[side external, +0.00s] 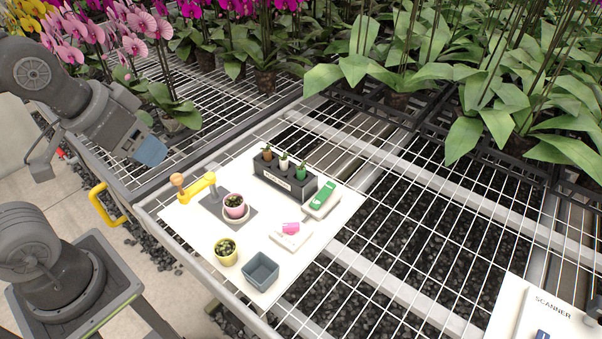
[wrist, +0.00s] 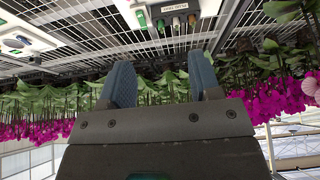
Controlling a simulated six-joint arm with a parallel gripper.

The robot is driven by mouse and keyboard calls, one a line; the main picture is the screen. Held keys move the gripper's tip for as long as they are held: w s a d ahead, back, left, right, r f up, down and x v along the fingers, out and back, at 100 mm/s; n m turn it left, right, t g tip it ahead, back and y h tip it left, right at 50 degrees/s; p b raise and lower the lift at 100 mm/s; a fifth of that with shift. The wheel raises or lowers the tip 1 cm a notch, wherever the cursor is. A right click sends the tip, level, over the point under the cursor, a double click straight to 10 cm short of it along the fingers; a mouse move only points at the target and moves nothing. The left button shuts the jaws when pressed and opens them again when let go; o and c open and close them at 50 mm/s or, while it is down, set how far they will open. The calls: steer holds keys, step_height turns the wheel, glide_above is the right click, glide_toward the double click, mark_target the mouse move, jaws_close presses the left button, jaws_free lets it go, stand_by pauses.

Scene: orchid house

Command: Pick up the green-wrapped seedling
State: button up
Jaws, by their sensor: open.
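The green-wrapped seedling (side external: 301,173) stands upright at the right end of a dark rack (side external: 284,183) in the side view. A white-wrapped seedling (side external: 283,163) and an orange-brown one (side external: 267,154) stand beside it in the same rack. In the wrist view the green-wrapped seedling (wrist: 160,25) is small, near the top edge. My gripper (side external: 150,152) is at the left of the side view, above the bench and well apart from the rack. In the wrist view its two blue fingers (wrist: 162,80) are spread with nothing between them.
A white board (side external: 190,225) carries a green device in a white tray (side external: 333,201), a pink pot (side external: 235,206), a yellow pot (side external: 226,252), an empty grey pot (side external: 260,271), a pink item (side external: 291,228) and a yellow-handled tool (side external: 199,187). Orchids stand behind. Open mesh lies right.

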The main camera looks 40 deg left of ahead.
steer(key=w+r+m+g, duration=0.1)
steer(key=w+r+m, duration=0.25)
steer(key=w, duration=0.55)
steer(key=m+g, duration=0.5)
steer(key=m, duration=1)
glide_above(301, 168)
steer(key=shift+n, duration=0.25)
step_height(301, 168, down, 27)
steer(key=shift+s+d+r, duration=0.15)
steer(key=shift+r, duration=0.05)
steer(key=shift+w+f, duration=0.2)
steer(key=shift+f, duration=2.45)
steer(key=shift+c, duration=0.4)
steer(key=c, duration=0.9)
